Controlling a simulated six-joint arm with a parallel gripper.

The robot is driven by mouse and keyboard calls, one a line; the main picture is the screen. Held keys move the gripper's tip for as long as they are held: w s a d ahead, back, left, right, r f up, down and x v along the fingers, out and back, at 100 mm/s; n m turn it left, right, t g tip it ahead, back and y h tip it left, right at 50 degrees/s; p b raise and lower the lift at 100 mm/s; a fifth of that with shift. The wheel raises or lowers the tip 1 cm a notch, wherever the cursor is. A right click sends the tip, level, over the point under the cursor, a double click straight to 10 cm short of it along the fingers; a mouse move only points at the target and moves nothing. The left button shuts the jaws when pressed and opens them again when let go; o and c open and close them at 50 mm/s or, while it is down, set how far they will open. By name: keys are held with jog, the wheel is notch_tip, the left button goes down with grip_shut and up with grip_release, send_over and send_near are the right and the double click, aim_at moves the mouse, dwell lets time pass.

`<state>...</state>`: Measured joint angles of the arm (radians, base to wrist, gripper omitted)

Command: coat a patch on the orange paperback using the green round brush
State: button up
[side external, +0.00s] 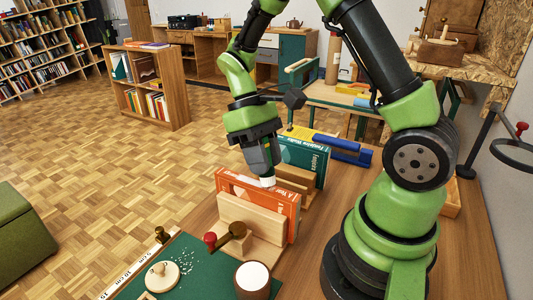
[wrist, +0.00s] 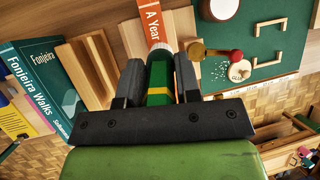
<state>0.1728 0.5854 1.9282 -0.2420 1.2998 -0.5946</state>
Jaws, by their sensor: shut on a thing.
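My gripper (side external: 262,158) is shut on the green round brush, whose green handle with a yellow band (wrist: 158,85) shows between the fingers in the wrist view. The brush's pale tip (side external: 267,181) points down near the top edge of the orange paperback (side external: 228,182). I cannot tell whether the tip touches the book. The paperback stands upright in a wooden holder (side external: 250,217); its spine (wrist: 153,12), reading "A Year", shows just beyond the tip in the wrist view.
A teal book (side external: 308,162) stands upright in another holder behind. A green mat (side external: 205,262) at the front carries a round lidded glue pot (side external: 160,277), a cup with white contents (side external: 252,277) and a red-knobbed wooden piece (side external: 211,239). A blue object (side external: 343,150) lies behind.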

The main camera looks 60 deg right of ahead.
jog(key=shift+a+f, duration=0.1)
jog(key=shift+a, duration=0.95)
notch_tip(320, 180, up, 8)
jog(key=shift+f, duration=0.15)
jog(key=shift+f, duration=0.1)
jog(key=shift+f, duration=0.3)
